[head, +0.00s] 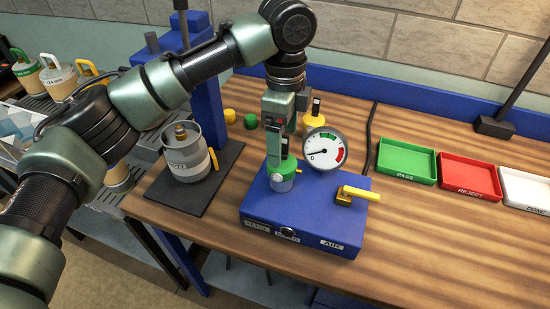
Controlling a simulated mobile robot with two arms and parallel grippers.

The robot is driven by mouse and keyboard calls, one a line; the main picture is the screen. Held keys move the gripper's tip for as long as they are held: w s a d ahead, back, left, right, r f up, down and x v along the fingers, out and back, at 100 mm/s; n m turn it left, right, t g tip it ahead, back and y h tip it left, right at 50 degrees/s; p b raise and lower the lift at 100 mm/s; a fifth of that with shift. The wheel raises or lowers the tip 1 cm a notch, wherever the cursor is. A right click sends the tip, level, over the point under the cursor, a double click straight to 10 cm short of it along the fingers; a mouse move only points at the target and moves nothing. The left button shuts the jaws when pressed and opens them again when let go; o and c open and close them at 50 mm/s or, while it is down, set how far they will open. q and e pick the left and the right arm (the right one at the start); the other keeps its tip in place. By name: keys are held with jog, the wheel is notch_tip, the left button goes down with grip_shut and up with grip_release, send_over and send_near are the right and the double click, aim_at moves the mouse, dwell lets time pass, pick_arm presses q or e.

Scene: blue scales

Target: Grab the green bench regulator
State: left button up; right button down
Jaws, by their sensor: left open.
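The green bench regulator (286,171), with a green top and a pale grey lower part, stands on the left part of the blue AIR box (325,222). My left gripper (278,152) points down from above, right at the regulator's top and partly covering it. Its jaws are open. From this angle I cannot tell whether the fingers touch the regulator or straddle it. My right gripper is not in view.
A round gauge (325,147) stands close right of the gripper. A yellow-handled valve (358,194) is on the box's right. A grey canister (187,155) stands on a dark mat at left. Green (407,160), red (468,175) and white trays (525,188) lie right.

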aim_at(283, 157)
pick_arm(q)
jog(key=f, duration=0.1)
jog(key=s+f+p, duration=0.1)
jog(key=shift+d+f, duration=0.15)
jog(key=shift+f, duration=0.2)
jog(key=f, duration=0.2)
jog(key=shift+w+f+p, duration=0.2)
jog(key=shift+f+p, duration=0.1)
jog(key=shift+p, duration=0.1)
jog(key=shift+f, duration=0.55)
jog(key=c, duration=0.9)
jog(key=shift+w, duration=0.1)
grip_shut()
jog(key=shift+r, duration=0.1)
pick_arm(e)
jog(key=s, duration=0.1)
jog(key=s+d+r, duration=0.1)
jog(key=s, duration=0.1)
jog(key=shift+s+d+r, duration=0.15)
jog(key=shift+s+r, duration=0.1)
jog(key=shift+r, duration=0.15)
